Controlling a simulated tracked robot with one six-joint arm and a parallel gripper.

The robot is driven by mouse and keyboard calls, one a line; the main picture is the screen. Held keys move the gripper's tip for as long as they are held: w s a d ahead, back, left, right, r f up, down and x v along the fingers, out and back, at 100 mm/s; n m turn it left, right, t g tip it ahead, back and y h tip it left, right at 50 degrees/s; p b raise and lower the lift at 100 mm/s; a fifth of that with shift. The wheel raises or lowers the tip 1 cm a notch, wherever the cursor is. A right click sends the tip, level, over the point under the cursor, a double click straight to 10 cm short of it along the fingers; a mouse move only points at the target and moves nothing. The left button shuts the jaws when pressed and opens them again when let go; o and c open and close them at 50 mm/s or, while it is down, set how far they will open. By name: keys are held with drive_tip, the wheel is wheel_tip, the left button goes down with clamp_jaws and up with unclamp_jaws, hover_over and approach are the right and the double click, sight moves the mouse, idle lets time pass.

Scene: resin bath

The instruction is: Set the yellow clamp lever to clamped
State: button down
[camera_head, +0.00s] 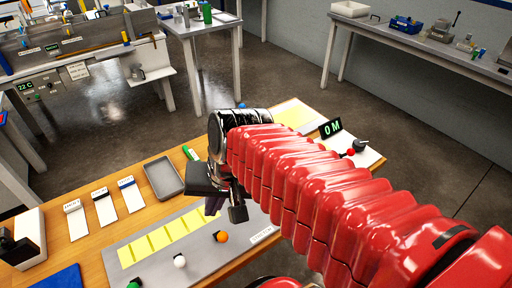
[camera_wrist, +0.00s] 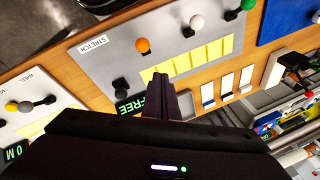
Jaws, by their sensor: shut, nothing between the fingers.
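My gripper (camera_head: 212,206) is shut and empty, its dark purple fingers together in the wrist view (camera_wrist: 160,84). It is above the near grey plate (camera_head: 150,256) on the wooden bench, near the orange knob (camera_head: 222,237). The plate also carries a white knob (camera_head: 180,262) and a green knob. No clearly yellow clamp lever shows on this plate; my gripper and arm hide part of the bench. A lit display reading FREE (camera_wrist: 131,105) is beside the fingers. A small yellowish knob (camera_wrist: 11,106) shows at the far left of the wrist view; I cannot tell what it belongs to.
Yellow pads (camera_head: 160,238) line the plate. A grey tray (camera_head: 163,177) and several labelled cards (camera_head: 104,207) lie behind it. A display reading 0 M (camera_head: 330,129) and a red knob (camera_head: 351,152) are on the right. The second bench (camera_head: 70,65) is beyond open floor.

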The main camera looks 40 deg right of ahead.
drive_tip(key=w+d+f+m+y, duration=0.1)
drive_tip(key=w+d+m+y, duration=0.1)
drive_tip(key=m, duration=0.4)
drive_tip(key=w+d+f+m+t+y, duration=0.1)
drive_tip(key=w+d+f+m+y, duration=0.1)
drive_tip(key=d+m, duration=0.2)
drive_tip(key=w+d+f+m+y, duration=0.1)
drive_tip(key=w+d+m+y, duration=0.1)
drive_tip(key=m, duration=0.8)
drive_tip(key=shift+w+d+f+t, duration=0.15)
drive_tip(key=shift+w+d+t, duration=0.1)
drive_tip(key=shift+d+t, duration=0.15)
drive_tip(key=d+m+t, duration=0.2)
drive_tip(key=d+m, duration=0.4)
drive_tip(key=d+f+m+t+h, duration=0.1)
drive_tip(key=d+m+t, duration=0.2)
drive_tip(key=d+m, duration=0.2)
drive_tip(key=d+f+m+t+h, duration=0.1)
drive_tip(key=d+m+t, duration=0.2)
drive_tip(key=d+m, duration=0.3)
drive_tip(key=shift+w+d+m, duration=0.15)
drive_tip(key=shift+w+d, duration=0.05)
drive_tip(key=shift+d, duration=0.5)
drive_tip(key=shift+w+d+m, duration=0.15)
drive_tip(key=shift+w+d, duration=0.05)
drive_tip(key=shift+d, duration=0.45)
drive_tip(key=shift+w, duration=0.1)
drive_tip(key=shift+x, duration=4.95)
drive_tip(key=shift+w+a+r, duration=0.1)
drive_tip(key=shift+r, duration=0.05)
